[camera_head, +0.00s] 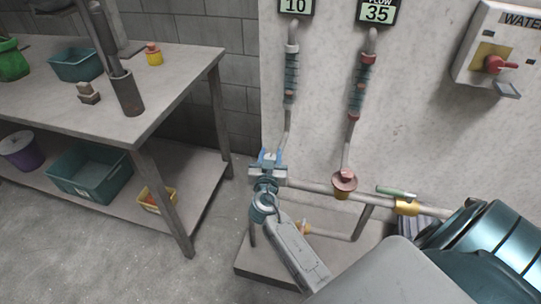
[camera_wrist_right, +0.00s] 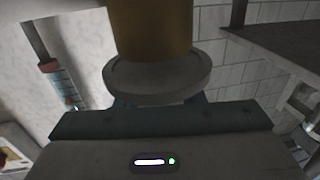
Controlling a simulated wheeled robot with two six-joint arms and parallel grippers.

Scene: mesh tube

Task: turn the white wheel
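In the right wrist view a pale round wheel (camera_wrist_right: 157,82) fills the upper middle, joined to a yellow-brown body (camera_wrist_right: 152,28) above it. My right gripper (camera_head: 268,162) is at the left end of the grey pipe in the head view, with its arm reaching in from the lower right. A bit of blue shows at its tip, and the wheel is hidden there. In the wrist view the dark bar of my right gripper (camera_wrist_right: 160,106) lies just beneath the wheel. The fingers are mostly hidden, so I cannot tell whether they touch it. My left gripper is not in view.
A red wheel (camera_head: 344,181) and a green lever (camera_head: 396,192) sit on the pipe to the right. A red knob (camera_head: 495,65) is on a wall box. A table (camera_head: 180,85) with bins stands left; open floor (camera_head: 110,265) lies before it.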

